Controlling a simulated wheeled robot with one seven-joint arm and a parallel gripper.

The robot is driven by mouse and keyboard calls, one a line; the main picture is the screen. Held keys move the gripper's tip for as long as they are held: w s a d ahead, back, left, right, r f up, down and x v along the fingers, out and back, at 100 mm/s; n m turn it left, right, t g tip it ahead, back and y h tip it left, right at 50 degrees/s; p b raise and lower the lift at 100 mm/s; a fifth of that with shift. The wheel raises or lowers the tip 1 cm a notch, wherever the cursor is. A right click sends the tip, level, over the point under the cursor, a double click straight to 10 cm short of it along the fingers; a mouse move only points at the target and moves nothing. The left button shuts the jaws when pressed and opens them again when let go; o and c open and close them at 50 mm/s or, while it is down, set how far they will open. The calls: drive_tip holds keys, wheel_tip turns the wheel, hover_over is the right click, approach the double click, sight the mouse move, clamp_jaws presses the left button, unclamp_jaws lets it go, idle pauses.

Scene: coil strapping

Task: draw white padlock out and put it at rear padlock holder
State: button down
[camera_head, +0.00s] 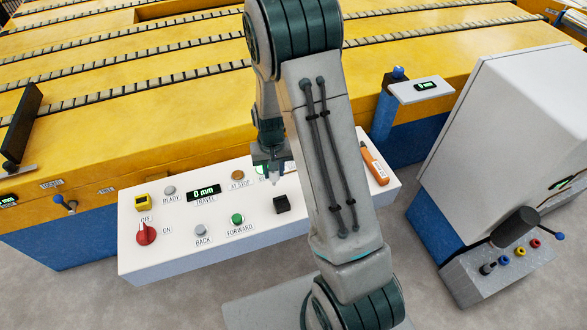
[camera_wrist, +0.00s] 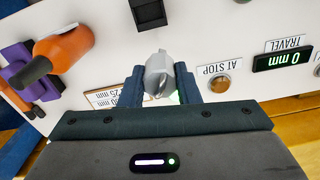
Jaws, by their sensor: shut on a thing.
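My gripper (camera_head: 272,172) is low over the white control panel, right of the AT STOP button. In the wrist view my gripper (camera_wrist: 160,88) has its two dark blue fingers closed on a pale grey-white piece (camera_wrist: 158,72). This piece matches the white padlock in colour, but I cannot make out a shackle. Its lower end is hidden between the fingers, so I cannot tell whether it is still seated in something. I cannot clearly identify the rear padlock holder in either view.
A grey cabinet (camera_head: 500,130) stands right.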

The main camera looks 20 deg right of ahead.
drive_tip(key=s+r+m+p, duration=0.4)
drive_tip(key=s+m, duration=0.1)
drive_tip(key=m, duration=0.6)
drive_tip(key=shift+d+m+p, duration=0.15)
drive_tip(key=shift+m+p, duration=0.15)
drive_tip(key=shift+m, duration=0.1)
drive_tip(key=shift+s+r, duration=0.1)
drive_tip(key=shift+f+b, duration=2.5)
drive_tip(key=shift+f, duration=0.4)
drive_tip(key=shift+f, duration=0.25)
drive_tip(key=shift+f+b, duration=1.6)
drive_tip(key=shift+f, duration=0.05)
drive_tip(key=c, duration=1)
unclamp_jaws()
drive_tip(key=shift+r, duration=0.1)
